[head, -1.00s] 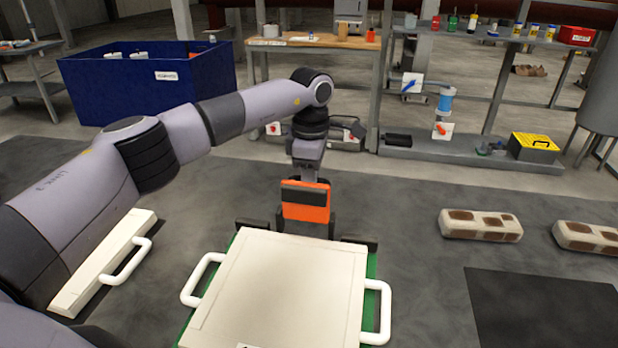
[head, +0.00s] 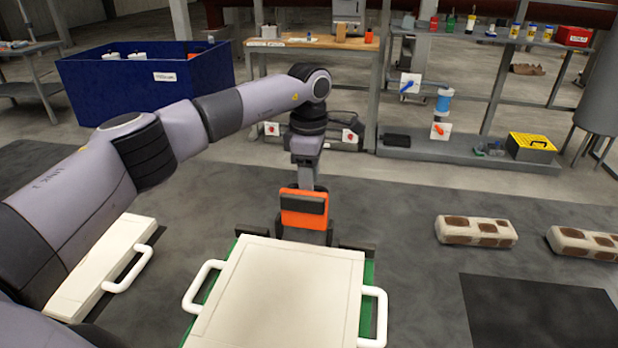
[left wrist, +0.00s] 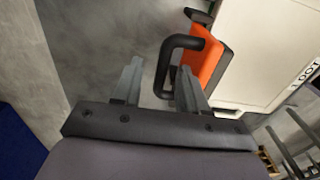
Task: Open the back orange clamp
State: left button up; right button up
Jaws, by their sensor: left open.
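The back orange clamp (head: 304,219) stands upright at the far edge of the cream filter plate stack. It has an orange body with a dark bar across it. In the left wrist view its orange body (left wrist: 207,62) and black loop handle (left wrist: 165,65) show. My left gripper (left wrist: 157,82) is open, with one finger on each side of part of the black handle. I cannot tell whether they touch it. In the head view my left gripper (head: 306,180) comes down just behind the clamp, its fingertips partly hidden. My right gripper is not in view.
The cream plate (head: 285,290) with white side handles lies in front of the clamp. Another cream plate (head: 95,270) with a handle lies at the left. A blue bin (head: 110,95), a workbench and shelves stand behind. Two spotted blocks (head: 476,231) lie on the floor at right.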

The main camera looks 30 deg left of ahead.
pick_arm(q)
jog(key=shift+r+p, duration=1.8)
jog(key=shift+r, duration=0.8)
jog(key=shift+s+f, duration=0.1)
